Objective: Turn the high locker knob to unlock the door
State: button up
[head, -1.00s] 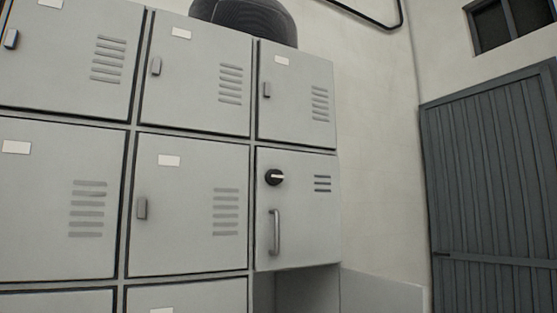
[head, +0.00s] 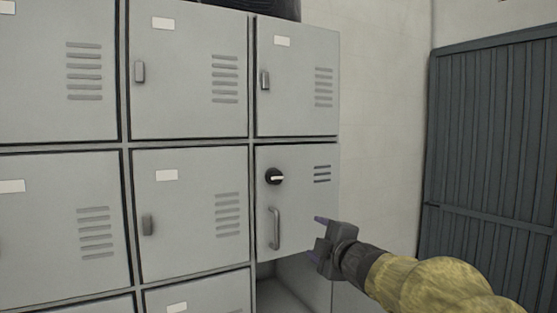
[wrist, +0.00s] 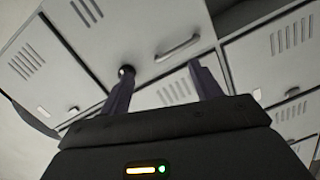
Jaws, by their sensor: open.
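The locker knob (head: 275,176) is a round black knob with a pale bar lying roughly level across it, on the upper left of a grey door (head: 298,205). The door looks closed, with a vertical bar handle (head: 275,228) below the knob. My gripper (head: 319,238) is open and empty, to the right of and below the knob, apart from the door. In the wrist view the knob (wrist: 127,71) shows beyond the left finger, and the handle (wrist: 178,46) beyond and between the fingers (wrist: 158,85).
Other closed grey lockers (head: 190,70) with small latches stand left of and above this door. An open compartment (head: 285,290) lies below it. A dark slatted door (head: 490,150) stands at the right, past a bare wall (head: 385,120).

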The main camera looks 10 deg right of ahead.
notch_tip(320, 180, up, 11)
jog(key=n+y+p, duration=0.2)
jog(key=n+p, duration=0.2)
jog(key=shift+s+a+n+y, duration=0.2)
jog(key=shift+a+n+y, duration=0.1)
jog(key=shift+a+n, duration=0.15)
jog(key=shift+w+r, duration=0.1)
jog(key=shift+w, duration=0.05)
